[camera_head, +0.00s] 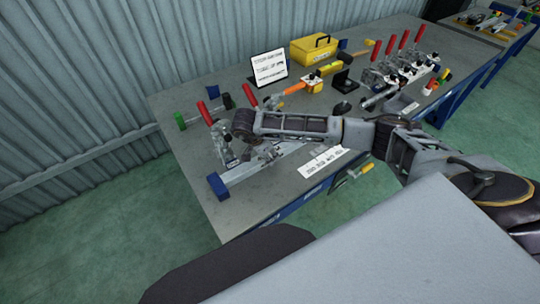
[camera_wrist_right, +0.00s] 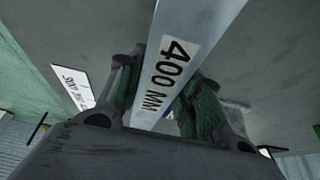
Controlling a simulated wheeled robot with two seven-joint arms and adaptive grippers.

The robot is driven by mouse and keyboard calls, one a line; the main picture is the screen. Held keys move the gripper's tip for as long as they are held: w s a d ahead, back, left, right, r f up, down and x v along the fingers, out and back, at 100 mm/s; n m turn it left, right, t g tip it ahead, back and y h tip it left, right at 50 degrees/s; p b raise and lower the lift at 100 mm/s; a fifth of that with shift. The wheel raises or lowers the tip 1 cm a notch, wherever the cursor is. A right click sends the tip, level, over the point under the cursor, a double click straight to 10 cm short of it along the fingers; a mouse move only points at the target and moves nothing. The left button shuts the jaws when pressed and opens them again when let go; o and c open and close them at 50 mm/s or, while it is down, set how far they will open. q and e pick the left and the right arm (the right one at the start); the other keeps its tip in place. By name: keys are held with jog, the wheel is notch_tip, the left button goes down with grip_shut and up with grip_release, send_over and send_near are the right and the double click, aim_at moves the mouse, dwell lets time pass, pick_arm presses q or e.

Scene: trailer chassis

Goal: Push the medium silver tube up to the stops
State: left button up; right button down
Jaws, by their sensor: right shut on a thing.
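The silver tube (camera_head: 245,172) lies slanted along the front left of the workbench. In the right wrist view the tube (camera_wrist_right: 203,22) carries a white "400 MM" label. My right gripper (camera_wrist_right: 162,95) is shut on the tube, one finger on each side of it. In the head view my right gripper (camera_head: 246,142) comes down over the tube from the right, and my own wrist hides part of the contact. A blue block (camera_head: 217,185) stands at the tube's near left end. Whether the tube touches any stop cannot be told. My left gripper is not in view.
Red-handled clamps (camera_head: 204,113) stand just behind the tube. A white label plate (camera_head: 320,161) lies at the bench's front edge. A sign (camera_head: 268,67), a yellow toolbox (camera_head: 313,49) and more red clamps (camera_head: 404,42) stand farther back. The bench's left corner is clear.

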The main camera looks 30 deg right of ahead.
jog(key=c, duration=0.9)
grip_release()
jog(key=shift+w+a, duration=0.2)
jog(key=shift+a, duration=0.1)
jog(key=shift+d, duration=0.1)
jog(key=shift+v, duration=6)
